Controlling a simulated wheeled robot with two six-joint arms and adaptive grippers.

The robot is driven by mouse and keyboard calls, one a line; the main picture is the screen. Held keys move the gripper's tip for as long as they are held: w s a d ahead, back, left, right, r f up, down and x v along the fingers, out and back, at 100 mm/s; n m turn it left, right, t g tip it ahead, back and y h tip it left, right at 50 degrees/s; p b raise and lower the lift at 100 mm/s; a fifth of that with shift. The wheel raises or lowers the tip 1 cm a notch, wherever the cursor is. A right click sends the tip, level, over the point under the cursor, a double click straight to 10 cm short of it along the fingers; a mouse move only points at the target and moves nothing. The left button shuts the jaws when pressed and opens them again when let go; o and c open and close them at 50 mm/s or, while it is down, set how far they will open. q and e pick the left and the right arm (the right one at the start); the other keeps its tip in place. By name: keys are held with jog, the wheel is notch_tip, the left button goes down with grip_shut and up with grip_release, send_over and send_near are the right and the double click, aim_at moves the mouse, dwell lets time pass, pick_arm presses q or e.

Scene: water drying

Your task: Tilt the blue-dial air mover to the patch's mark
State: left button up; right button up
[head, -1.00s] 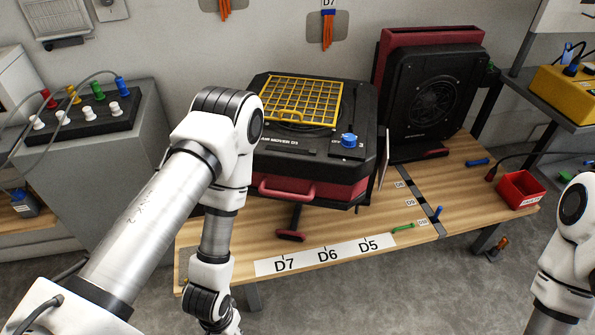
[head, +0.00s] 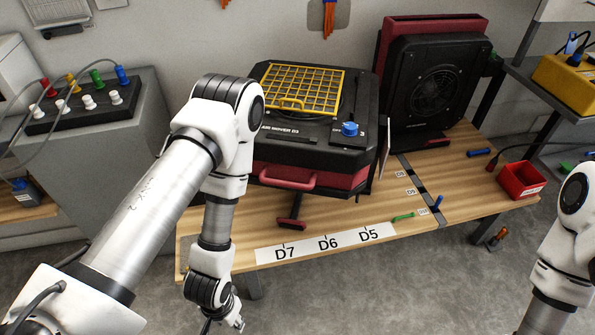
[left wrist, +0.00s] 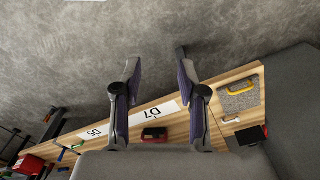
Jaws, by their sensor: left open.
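The blue-dial air mover (head: 310,160) is a black and dark red box lying on its back on the wooden bench. Its yellow grille (head: 300,88) faces up and its blue dial (head: 349,129) sits at the top right corner. A red handle (head: 287,181) runs along its front, with a red-tipped foot (head: 291,224) below. A white strip (head: 325,243) marked D7, D6 and D5 lies along the front edge. My left gripper (head: 232,322) is open and empty, off the bench's front edge; its spread fingers show in the left wrist view (left wrist: 158,62). My right gripper is out of frame.
A second black fan (head: 430,95) stands upright at the back right. A red bin (head: 521,180), a green pen-like piece (head: 403,217) and blue pieces lie on the right of the bench. A grey cabinet with coloured plugs (head: 85,100) stands left. Floor in front is clear.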

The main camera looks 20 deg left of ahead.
pick_arm(q)
jog(key=shift+o, duration=0.2)
jog(key=w+d+n+t+h+b, duration=0.1)
jog(key=w+d+n+t+h, duration=0.2)
jog(key=w+d+n, duration=0.3)
jog(key=n+t+h+b, duration=0.5)
jog(key=t+h+b, duration=0.15)
jog(key=b, duration=0.25)
send_near(286, 186)
jog(key=s+d+f, duration=0.3)
jog(key=d+f, duration=0.5)
jog(key=f, duration=0.1)
jog(key=w+a+r+t+b, duration=0.4)
jog(key=w+a+r, duration=0.1)
jog(key=a+r, duration=0.1)
jog(key=shift+n, duration=0.5)
jog(key=x, duration=0.7)
jog(key=shift+s+d+b, duration=0.1)
jog(key=shift+s+b, duration=0.05)
jog(key=shift+b, duration=0.2)
grip_shut()
jog(key=shift+f, duration=0.15)
